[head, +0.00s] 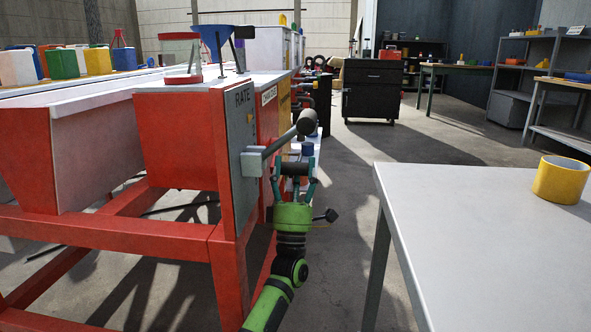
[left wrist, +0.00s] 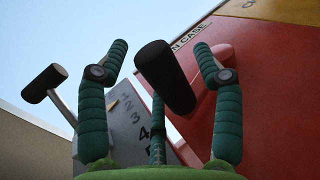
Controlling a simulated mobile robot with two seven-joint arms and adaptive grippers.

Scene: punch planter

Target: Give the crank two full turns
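In the left wrist view, the fingers (left wrist: 163,62) are spread. A dark cylinder shows between them; I cannot tell whether it belongs to the gripper. My right gripper is out of view.
The red machine frame (head: 115,233) stands left of the gripper. A pale table (head: 480,230) with a yellow ring-shaped pot (head: 561,180) is on the right. Open floor lies between them. A black cabinet (head: 371,91) stands further back.

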